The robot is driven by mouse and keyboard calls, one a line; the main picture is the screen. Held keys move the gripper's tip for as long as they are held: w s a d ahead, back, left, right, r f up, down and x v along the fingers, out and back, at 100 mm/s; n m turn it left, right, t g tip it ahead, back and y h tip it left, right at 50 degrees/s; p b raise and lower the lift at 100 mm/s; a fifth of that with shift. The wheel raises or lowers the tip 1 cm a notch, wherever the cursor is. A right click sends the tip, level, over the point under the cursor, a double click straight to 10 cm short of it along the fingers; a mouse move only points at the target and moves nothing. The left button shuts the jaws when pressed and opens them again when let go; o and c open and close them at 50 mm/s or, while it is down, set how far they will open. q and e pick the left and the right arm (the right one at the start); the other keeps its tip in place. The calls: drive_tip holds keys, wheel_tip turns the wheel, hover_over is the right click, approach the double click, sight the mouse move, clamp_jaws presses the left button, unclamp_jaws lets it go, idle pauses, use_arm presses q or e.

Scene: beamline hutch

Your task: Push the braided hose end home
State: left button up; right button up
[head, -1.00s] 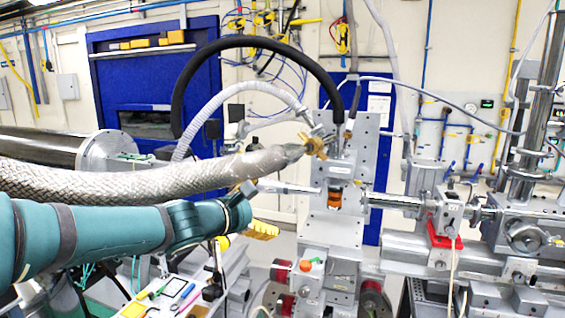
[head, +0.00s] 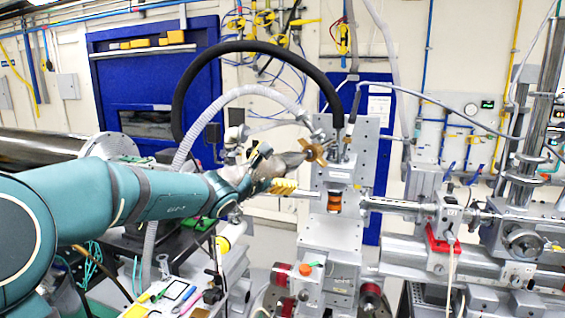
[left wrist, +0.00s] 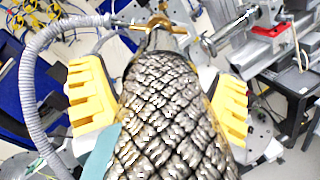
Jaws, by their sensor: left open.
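The braided hose (left wrist: 165,120) is thick and silvery. It fills the middle of the left wrist view and runs up to a brass winged fitting (left wrist: 152,27). In the head view my left arm hides most of the hose; its grey tapered end (head: 292,160) meets the brass fitting (head: 314,152) at the grey upright block (head: 362,150). Whether the end is fully seated cannot be told. My left gripper (head: 270,172) is open just behind the hose end. Its yellow fingers lie on either side of the hose, with gaps visible. My right gripper is not in view.
A black hose (head: 260,46) and a grey corrugated hose (head: 200,120) arch above and behind my left arm. A rail with a red clamp (head: 440,240) stands to the right. A bench with small tools (head: 175,292) lies below.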

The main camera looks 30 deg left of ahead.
use_arm(q)
drive_tip(key=shift+w, duration=1)
